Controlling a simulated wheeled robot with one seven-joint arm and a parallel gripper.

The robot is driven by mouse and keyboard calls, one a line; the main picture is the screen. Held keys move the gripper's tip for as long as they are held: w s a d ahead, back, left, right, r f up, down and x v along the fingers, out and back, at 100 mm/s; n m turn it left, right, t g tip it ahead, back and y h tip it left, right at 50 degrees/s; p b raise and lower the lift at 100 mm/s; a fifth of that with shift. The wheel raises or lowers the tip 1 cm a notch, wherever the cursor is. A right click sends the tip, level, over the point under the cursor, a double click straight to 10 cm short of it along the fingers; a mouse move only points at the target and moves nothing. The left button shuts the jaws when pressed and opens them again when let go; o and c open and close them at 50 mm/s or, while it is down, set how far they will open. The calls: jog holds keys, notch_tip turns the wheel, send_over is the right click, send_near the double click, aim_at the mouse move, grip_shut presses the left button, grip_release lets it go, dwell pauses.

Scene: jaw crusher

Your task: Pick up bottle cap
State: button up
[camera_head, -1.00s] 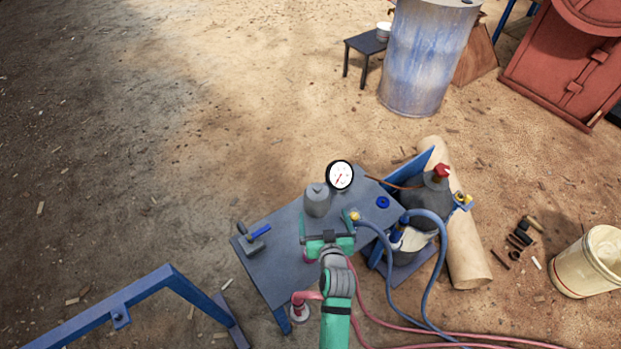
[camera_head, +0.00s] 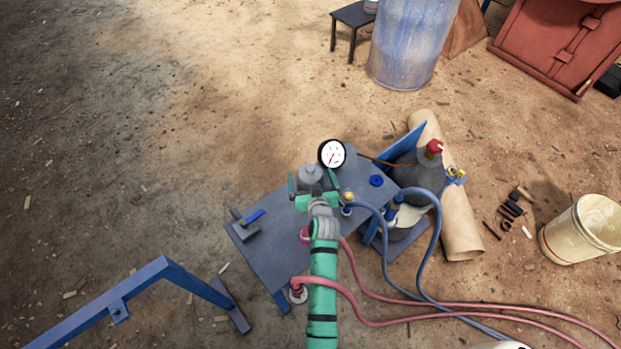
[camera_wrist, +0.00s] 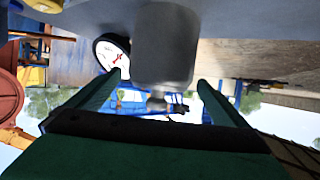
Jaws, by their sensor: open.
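A grey, rounded cylinder with a small knob on top, which looks like the bottle cap (camera_head: 311,174), stands upright on the grey table (camera_head: 270,262). My gripper (camera_head: 312,178) is open, with one green finger on each side of the cap. In the wrist view, which is upside down, the cap (camera_wrist: 166,45) is between the fingertips of my gripper (camera_wrist: 158,80). The gripper and wrist partly hide the cap's lower part in the head view.
A pressure gauge (camera_head: 332,153) stands close behind the cap. A blue ring (camera_head: 376,181) and a valve fitting (camera_head: 348,202) are to the right. A hammer-like tool (camera_head: 246,224) lies at left. Hoses (camera_head: 421,304) run off the right side. Gas bottles (camera_head: 418,172) stand beside the table.

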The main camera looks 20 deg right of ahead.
jog(key=shift+x, duration=1)
jog(key=shift+w, duration=0.1)
jog(key=c, duration=1.4)
